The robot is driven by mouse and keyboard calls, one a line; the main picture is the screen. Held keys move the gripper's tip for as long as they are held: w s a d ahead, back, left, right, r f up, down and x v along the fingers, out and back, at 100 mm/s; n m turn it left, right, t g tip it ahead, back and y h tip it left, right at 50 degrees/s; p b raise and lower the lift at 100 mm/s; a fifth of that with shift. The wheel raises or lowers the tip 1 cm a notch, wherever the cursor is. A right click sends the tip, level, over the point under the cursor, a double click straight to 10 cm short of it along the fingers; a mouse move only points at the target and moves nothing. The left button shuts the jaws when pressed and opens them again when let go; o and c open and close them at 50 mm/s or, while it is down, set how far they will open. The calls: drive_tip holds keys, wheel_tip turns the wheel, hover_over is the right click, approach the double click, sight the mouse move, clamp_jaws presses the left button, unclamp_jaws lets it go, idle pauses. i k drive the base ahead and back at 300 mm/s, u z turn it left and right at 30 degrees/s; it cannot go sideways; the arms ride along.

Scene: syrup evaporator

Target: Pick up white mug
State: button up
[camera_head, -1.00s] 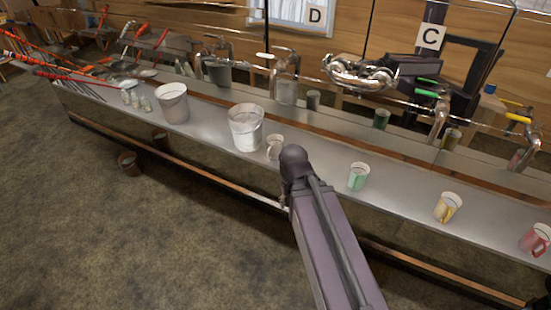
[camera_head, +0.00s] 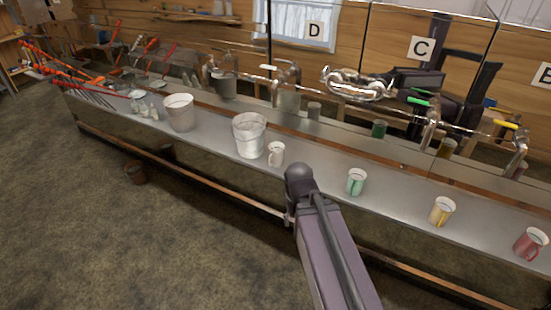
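The white mug (camera_head: 276,154) stands upright on the long steel ledge, just right of a white bucket. Its handle is on the left side. My arm rises from the bottom of the picture, and its rounded dark joint shows just right of and below the mug, with a small gap between them in the picture. No fingers of my gripper can be made out.
The steel ledge (camera_head: 320,182) also bears the white bucket (camera_head: 249,137), a grey bucket (camera_head: 180,113), a green mug (camera_head: 356,182), a yellow mug (camera_head: 441,212) and a red mug (camera_head: 530,244). Taps line the back. A copper-coloured rail (camera_head: 190,175) runs below the ledge.

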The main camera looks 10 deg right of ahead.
sight(276, 149)
drive_tip(key=z, duration=1.8)
drive_tip(key=k, duration=0.1)
drive_tip(key=u, duration=3.65)
drive_tip(key=i, duration=1.15)
drive_tip(key=z, duration=0.6)
